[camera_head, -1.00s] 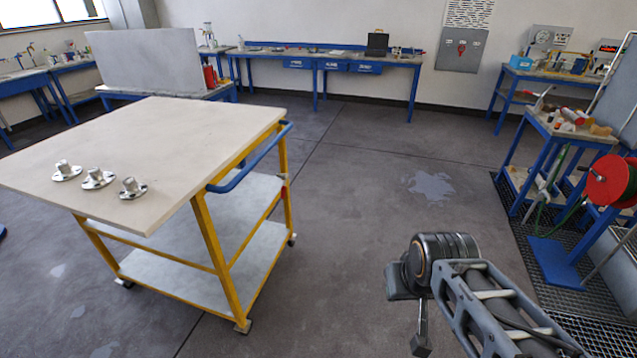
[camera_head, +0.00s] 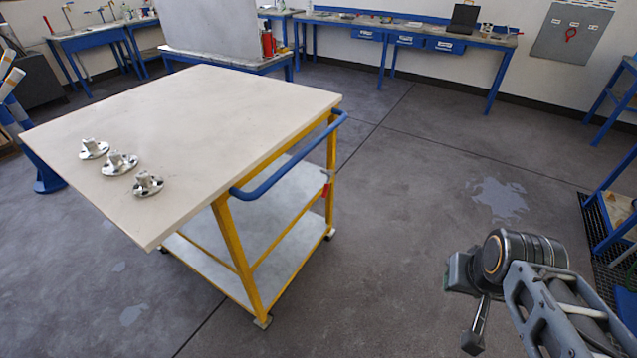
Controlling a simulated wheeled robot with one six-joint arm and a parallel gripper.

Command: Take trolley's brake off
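The trolley (camera_head: 235,105) stands left of centre, with a pale top, a yellow frame, a lower shelf and a blue push handle (camera_head: 290,160) along its right side. A small red part (camera_head: 326,190) shows on the frame's right post below the handle; I cannot tell for certain that it is the brake. Small castors (camera_head: 262,321) show at the feet. My gripper (camera_head: 476,338) is at the lower right, over open floor, well apart from the trolley. Its fingers are too small and end-on to tell whether they are open.
Three metal flanged pieces (camera_head: 119,162) stand on the left part of the trolley's top. Blue workbenches (camera_head: 405,30) line the back wall. The floor (camera_head: 420,190) between trolley and arm is clear, with a pale wet-looking patch (camera_head: 498,198) farther right.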

